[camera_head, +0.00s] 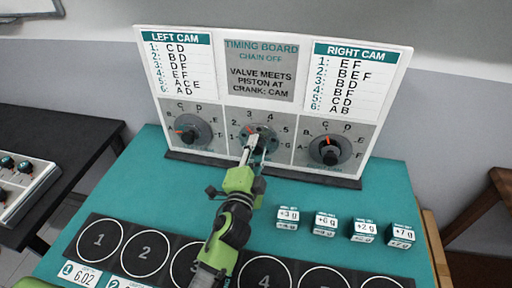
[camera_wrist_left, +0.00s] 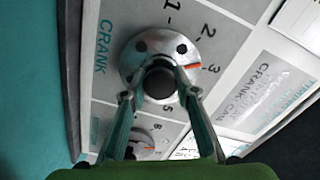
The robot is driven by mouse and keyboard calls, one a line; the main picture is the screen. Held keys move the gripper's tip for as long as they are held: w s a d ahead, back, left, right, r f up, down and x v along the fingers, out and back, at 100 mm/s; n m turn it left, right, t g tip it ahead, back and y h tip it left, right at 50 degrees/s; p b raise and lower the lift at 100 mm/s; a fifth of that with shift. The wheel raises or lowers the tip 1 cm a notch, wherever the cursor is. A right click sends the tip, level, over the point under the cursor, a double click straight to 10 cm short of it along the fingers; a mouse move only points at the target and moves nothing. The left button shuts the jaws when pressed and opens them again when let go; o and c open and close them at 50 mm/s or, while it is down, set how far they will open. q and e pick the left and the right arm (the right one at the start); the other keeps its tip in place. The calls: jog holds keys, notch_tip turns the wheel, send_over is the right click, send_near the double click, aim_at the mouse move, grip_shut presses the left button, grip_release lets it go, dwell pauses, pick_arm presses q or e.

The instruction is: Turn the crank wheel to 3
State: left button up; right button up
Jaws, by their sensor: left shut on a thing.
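The crank wheel (camera_head: 266,132) is a grey dial in the lower middle of the upright timing board, with numbers around it. In the left wrist view the crank wheel (camera_wrist_left: 137,58) has dark holes and a black central knob (camera_wrist_left: 159,84). Its orange mark (camera_wrist_left: 193,67) points at the number 3. My left gripper (camera_head: 257,149) reaches up to the dial; in the left wrist view its fingers (camera_wrist_left: 159,78) are closed on both sides of the knob. The gripper hides part of the dial in the head view. My right gripper is not in view.
The timing board (camera_head: 219,99) also carries a left cam dial (camera_head: 190,132) and a right cam dial (camera_head: 330,150). Several small weight blocks (camera_head: 325,224) stand on the teal table (camera_head: 385,202) to the right. A dark strip with numbered circles (camera_head: 170,252) lies in front.

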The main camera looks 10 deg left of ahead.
pick_arm(q)
jog(key=shift+r+m, duration=0.2)
jog(key=shift+m, duration=1.1)
jog(key=o, duration=1.1)
jog(key=shift+w, duration=0.1)
jog(key=shift+f, duration=0.15)
jog(key=shift+s+f, duration=0.1)
jog(key=shift+s, duration=0.5)
jog(key=s, duration=1)
jog(key=shift+s, duration=0.4)
jog(key=shift+p, duration=0.3)
